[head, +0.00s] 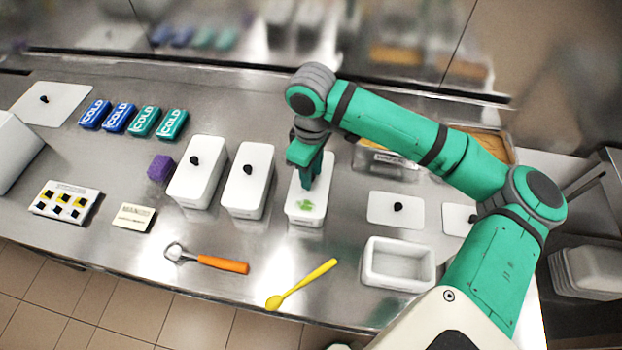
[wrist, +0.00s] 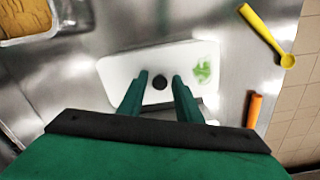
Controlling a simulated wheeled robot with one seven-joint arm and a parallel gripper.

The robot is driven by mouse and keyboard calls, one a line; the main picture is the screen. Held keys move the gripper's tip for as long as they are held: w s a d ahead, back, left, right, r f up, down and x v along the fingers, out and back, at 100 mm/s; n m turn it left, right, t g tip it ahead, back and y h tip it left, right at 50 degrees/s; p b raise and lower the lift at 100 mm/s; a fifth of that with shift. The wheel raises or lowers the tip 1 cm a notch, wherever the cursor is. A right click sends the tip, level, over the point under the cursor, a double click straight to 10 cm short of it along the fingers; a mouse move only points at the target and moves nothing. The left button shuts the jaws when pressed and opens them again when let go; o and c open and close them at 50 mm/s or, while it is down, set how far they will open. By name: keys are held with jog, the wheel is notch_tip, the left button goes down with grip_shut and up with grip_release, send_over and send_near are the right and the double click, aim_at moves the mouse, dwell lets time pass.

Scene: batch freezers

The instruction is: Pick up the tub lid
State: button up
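A white lid with a green mark (head: 305,206) lies on a tall white tub in the middle of the counter. In the wrist view this lid (wrist: 125,72) shows a round black knob (wrist: 160,82) near its middle. My gripper (head: 308,185) points down over the lid and hides the knob in the head view. In the wrist view my gripper (wrist: 160,78) is open, with the knob between its two fingertips and gaps on both sides. I cannot tell whether the fingertips are down at the knob's height.
Two white lidded tubs (head: 195,175) (head: 247,180) stand close on the left. A loose knobbed lid (head: 396,210) and an open white tub (head: 398,264) are on the right. A yellow spoon (head: 302,284) and an orange-handled scoop (head: 207,259) lie in front.

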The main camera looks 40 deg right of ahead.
jog(key=shift+c, duration=0.3)
grip_shut()
jog(key=shift+r, duration=0.1)
